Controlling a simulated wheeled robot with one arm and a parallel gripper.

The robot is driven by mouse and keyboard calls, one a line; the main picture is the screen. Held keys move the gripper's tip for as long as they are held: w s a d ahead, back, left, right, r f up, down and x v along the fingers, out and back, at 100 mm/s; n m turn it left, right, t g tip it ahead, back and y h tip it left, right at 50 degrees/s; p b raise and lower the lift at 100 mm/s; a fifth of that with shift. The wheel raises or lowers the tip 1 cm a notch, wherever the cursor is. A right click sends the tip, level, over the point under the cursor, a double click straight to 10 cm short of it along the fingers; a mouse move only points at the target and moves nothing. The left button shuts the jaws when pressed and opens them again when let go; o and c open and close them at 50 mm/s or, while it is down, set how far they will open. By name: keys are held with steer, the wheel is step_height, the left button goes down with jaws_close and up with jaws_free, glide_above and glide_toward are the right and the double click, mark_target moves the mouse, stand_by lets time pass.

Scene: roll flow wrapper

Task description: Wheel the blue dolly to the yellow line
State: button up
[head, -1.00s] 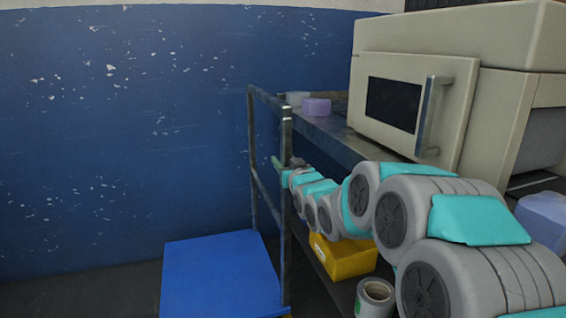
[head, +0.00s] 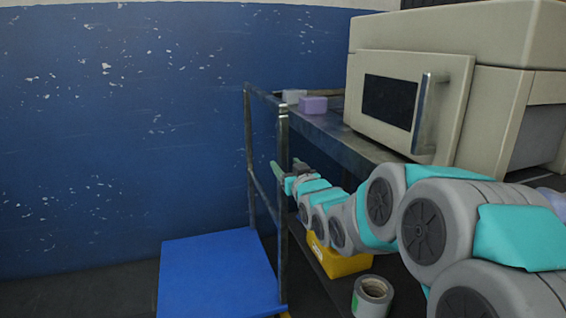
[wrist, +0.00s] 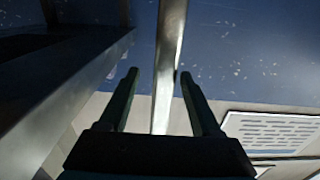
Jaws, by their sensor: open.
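The blue dolly has a flat blue deck (head: 215,280) low at the bottom left of the head view. Its metal handle frame (head: 283,210) stands upright at the deck's right side. My gripper (head: 277,172) is at the near handle post, about midway up, with its fingers showing just left of the post. In the wrist view my gripper (wrist: 158,75) is open, and a metal post (wrist: 170,60) runs upright between its fingers. I cannot tell whether a finger touches it.
A metal shelf (head: 330,130) stands right of the dolly, with a beige machine (head: 410,95) and a purple block (head: 313,105) on top. A chipped blue wall (head: 120,130) is behind.

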steer(key=shift+v, duration=1.45)
